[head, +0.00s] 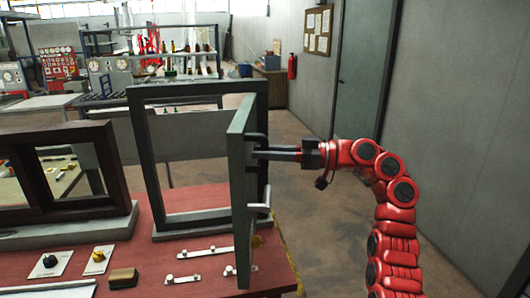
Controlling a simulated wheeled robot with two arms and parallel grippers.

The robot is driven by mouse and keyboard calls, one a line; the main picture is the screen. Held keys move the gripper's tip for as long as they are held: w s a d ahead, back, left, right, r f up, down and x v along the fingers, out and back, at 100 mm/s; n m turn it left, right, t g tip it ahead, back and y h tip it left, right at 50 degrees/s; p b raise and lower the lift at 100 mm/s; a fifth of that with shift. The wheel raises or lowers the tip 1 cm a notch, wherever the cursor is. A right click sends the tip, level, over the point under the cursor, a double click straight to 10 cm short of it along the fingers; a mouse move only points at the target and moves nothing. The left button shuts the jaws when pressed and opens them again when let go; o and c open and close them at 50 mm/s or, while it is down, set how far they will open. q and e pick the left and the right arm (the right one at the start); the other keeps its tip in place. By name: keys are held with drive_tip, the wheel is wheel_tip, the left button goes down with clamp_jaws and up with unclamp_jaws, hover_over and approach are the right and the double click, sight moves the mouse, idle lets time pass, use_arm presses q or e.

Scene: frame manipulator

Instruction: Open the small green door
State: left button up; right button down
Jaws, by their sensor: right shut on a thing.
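The small green door (239,185) stands swung out from its dark frame (142,155), at the right end of the red-topped table. I see it almost edge-on. A dark handle (255,137) and a pale lever (262,206) stick out from its right face. My right gripper (262,152) comes in from the right, with its fingers at the door's right face by the dark handle, shut on it. The fingertips are partly hidden by the handle. My left gripper is not in view.
A brown sliding-window frame (62,172) stands at the left on the red table (205,271). Latches (205,252), knobs and a wooden block (123,278) lie in front. Open floor (310,190) lies right of the table, up to a grey wall.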

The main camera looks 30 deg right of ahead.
drive_tip(key=c, duration=0.7)
unclamp_jaws()
drive_tip(key=shift+c, duration=0.2)
drive_tip(key=b+v, duration=0.4)
drive_tip(key=v, duration=1.3)
drive_tip(key=shift+d, duration=0.25)
